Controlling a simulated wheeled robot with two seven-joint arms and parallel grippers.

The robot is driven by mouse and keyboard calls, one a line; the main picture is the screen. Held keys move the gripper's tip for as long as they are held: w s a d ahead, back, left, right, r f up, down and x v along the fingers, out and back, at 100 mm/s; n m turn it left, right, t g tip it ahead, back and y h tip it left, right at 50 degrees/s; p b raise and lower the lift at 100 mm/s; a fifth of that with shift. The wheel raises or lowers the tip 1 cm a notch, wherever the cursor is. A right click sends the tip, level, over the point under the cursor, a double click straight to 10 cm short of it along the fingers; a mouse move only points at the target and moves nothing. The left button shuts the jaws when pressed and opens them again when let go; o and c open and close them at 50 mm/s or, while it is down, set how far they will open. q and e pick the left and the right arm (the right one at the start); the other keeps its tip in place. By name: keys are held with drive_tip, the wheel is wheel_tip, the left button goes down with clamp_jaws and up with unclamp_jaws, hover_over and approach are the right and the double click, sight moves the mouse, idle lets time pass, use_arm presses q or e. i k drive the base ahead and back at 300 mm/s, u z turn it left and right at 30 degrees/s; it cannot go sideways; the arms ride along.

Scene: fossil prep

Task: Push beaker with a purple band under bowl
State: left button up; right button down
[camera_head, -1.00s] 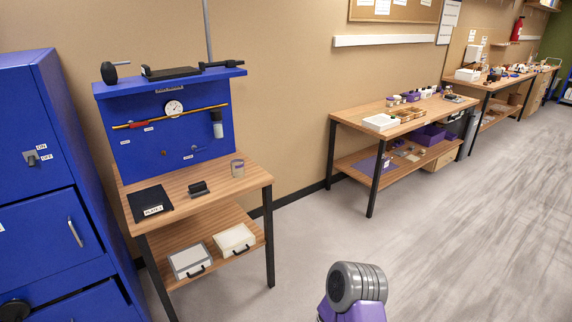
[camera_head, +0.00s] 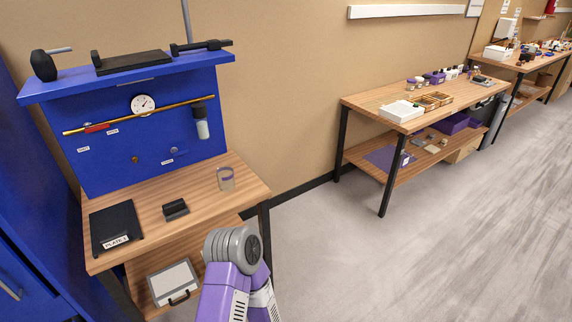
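A small clear beaker (camera_head: 226,179) with a purplish band stands upright on the right part of the nearer wooden table, in front of the blue panel. I cannot make out a bowl with certainty. A small cylinder with a dark top and pale, clear-looking lower part (camera_head: 202,129) is mounted on the right side of the blue panel, higher than the beaker and to its left in the picture. The beaker is apart from it. Neither gripper is in view; only a purple and grey part of my arm shows at the bottom.
The nearer wooden table (camera_head: 149,213) also holds a black plate (camera_head: 115,222) and a small dark block (camera_head: 175,208). A blue panel (camera_head: 105,161) with a gauge (camera_head: 144,104) rises behind. A second table (camera_head: 380,102) with several items stands right. Open floor lies at the right.

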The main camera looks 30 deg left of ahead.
sight(225, 174)
drive_tip(key=u, duration=0.3)
drive_tip(key=i, duration=1.2)
drive_tip(key=u, duration=0.85)
